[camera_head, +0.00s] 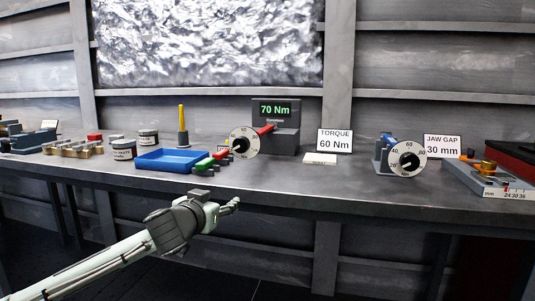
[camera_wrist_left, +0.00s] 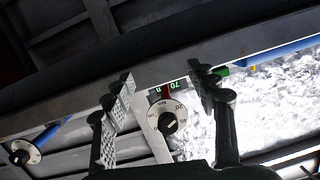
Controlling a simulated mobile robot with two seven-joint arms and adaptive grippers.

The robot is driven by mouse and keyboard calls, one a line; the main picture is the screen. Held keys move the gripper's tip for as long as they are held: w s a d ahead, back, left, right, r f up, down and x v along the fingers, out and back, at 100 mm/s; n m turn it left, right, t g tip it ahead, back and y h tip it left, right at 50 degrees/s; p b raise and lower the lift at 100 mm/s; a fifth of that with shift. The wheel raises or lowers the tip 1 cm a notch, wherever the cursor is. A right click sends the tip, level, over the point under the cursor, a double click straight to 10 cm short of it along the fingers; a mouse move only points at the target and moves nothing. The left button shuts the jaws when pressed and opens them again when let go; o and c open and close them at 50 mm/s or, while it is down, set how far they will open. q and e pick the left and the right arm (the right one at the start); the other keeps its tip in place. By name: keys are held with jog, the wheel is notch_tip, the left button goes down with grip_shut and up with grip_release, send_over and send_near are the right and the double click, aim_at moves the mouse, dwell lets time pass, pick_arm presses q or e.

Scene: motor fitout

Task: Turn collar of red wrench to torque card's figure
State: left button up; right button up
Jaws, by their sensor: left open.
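The red wrench (camera_head: 265,130) sits in a grey stand whose green display (camera_head: 275,109) reads 70 Nm. Its collar, a white round dial with a black knob (camera_head: 241,144), faces me; its pointer setting is too small to read. The torque card (camera_head: 334,141) reads 60 Nm and stands to the right of the stand. My left gripper (camera_head: 229,206) is open and empty, in front of the bench edge, apart from the dial. In the left wrist view the dial (camera_wrist_left: 167,118) shows between the spread fingers (camera_wrist_left: 162,76), beyond them. My right gripper is not in view.
A blue tray (camera_head: 165,161) and green and red handles (camera_head: 212,160) lie left of the dial. A blue wrench with a similar dial (camera_head: 407,158) stands right, near a card (camera_head: 442,146) reading JAW GAP 30 mm. The bench (camera_head: 300,185) is clear in front.

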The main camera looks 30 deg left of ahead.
aim_at(240, 146)
pick_arm(q)
notch_tip(240, 146, up, 12)
jog(key=d+t, duration=0.2)
jog(key=t, duration=0.1)
jog(key=shift+h, duration=0.3)
jog(key=p+x, duration=0.1)
jog(key=x, duration=0.2)
jog(key=p+x, duration=0.1)
jog(key=x, duration=0.3)
jog(key=shift+w+d+f, duration=0.15)
jog(key=shift+f, duration=0.1)
jog(key=shift+w+f, duration=0.1)
jog(key=shift+w, duration=0.3)
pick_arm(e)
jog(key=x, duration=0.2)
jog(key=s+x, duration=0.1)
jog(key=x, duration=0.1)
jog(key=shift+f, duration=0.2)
pick_arm(q)
jog(key=shift+c, duration=0.4)
jog(key=c, duration=1.1)
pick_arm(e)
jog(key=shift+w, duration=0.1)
